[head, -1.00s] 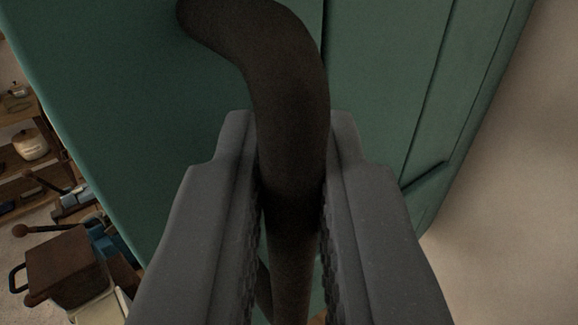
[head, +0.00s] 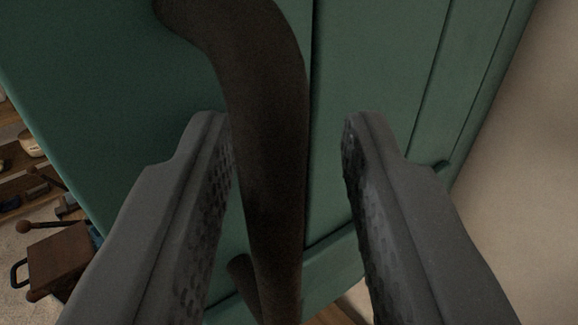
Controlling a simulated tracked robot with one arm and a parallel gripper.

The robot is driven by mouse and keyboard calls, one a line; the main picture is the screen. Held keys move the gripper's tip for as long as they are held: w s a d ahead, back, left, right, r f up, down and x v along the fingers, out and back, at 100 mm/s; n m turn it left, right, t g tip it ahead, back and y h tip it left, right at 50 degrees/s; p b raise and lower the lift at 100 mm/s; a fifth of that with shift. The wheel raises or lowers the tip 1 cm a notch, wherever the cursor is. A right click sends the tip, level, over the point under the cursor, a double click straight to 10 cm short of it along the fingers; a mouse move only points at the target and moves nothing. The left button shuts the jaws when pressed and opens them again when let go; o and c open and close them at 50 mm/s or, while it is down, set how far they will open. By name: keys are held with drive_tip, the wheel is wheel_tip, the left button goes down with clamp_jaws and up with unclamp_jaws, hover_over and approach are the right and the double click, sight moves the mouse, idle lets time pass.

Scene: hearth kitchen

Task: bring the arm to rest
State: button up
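My gripper (head: 287,125) is open in the head view, with one grey finger on each side of a dark curved handle (head: 265,130). The handle is fixed to a green cabinet front (head: 370,60). It lies close to the left finger, and I cannot tell whether they touch. A clear gap shows between the handle and the right finger.
A brown wooden box (head: 62,262) with a dark handle stands at the lower left. Shelves (head: 22,180) with small items are at the left edge. A bare beige wall (head: 530,170) is on the right. The green cabinet fills most of the view ahead.

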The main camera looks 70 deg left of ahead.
sight(265, 280)
drive_tip(key=shift+s, duration=0.15)
drive_tip(key=shift+d, duration=0.15)
drive_tip(key=shift+d+f+m+t+h+b, duration=0.1)
drive_tip(key=shift+d+m+t+h+b, duration=0.1)
drive_tip(key=shift+m+t+h+b, duration=0.3)
drive_tip(key=f+m+h+b, duration=0.1)
drive_tip(key=s+d+m+h+b, duration=0.1)
drive_tip(key=shift+s+f+m+t, duration=0.15)
drive_tip(key=shift+f+m+t, duration=0.15)
drive_tip(key=shift+f+m, duration=0.1)
drive_tip(key=s+a+f+m+h+b, duration=0.3)
drive_tip(key=s+f+m+h+b, duration=0.2)
drive_tip(key=s+f+h+b, duration=0.45)
drive_tip(key=s+a+r+m+t+h+b, duration=0.2)
drive_tip(key=s+a+r+t, duration=0.25)
drive_tip(key=a, duration=0.35)
drive_tip(key=s+a+r+m+t+h+b, duration=0.25)
drive_tip(key=s+a+r, duration=0.2)
drive_tip(key=a, duration=0.35)
drive_tip(key=f+b, duration=0.4)
drive_tip(key=shift+w+d+f+b, duration=0.15)
drive_tip(key=shift+w+f+b, duration=0.1)
drive_tip(key=shift+f+b, duration=0.1)
